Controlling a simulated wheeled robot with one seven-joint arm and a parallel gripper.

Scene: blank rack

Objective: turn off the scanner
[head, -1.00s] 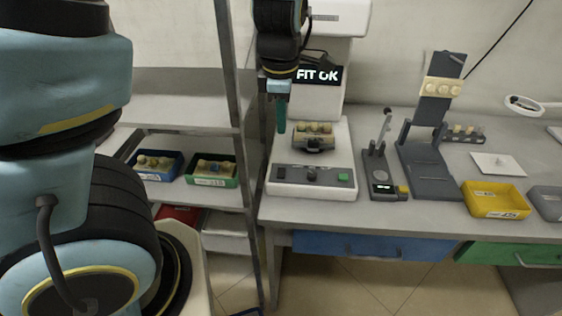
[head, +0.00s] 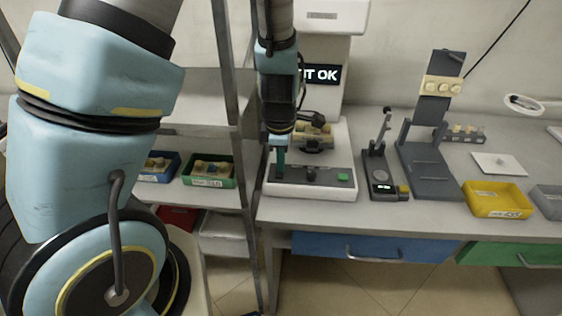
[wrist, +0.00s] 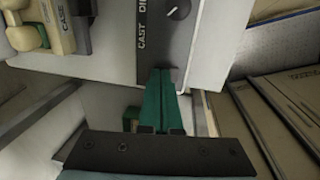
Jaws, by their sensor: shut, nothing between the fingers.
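The scanner (head: 330,22) is a white machine whose black display (head: 322,75) is lit, its text partly covered by my arm. Its dark front panel (head: 325,176) has a knob (head: 311,175) in the middle and a green button (head: 343,177) at the right. In the wrist view the knob (wrist: 179,9) sits near lettering reading CAST and DIE. My gripper (head: 279,177) is shut and empty, pointing down at the panel's left end. Its teal fingertips (wrist: 162,74) cover the small left switch; I cannot tell whether they touch it.
A part in a holder (head: 313,140) sits on the scanner behind the panel. A grey metal rack post (head: 243,150) stands close left of my gripper. A small gauge (head: 382,188) and a yellow tray (head: 497,199) are to the right on the bench. A green bin (head: 209,171) is on the rack.

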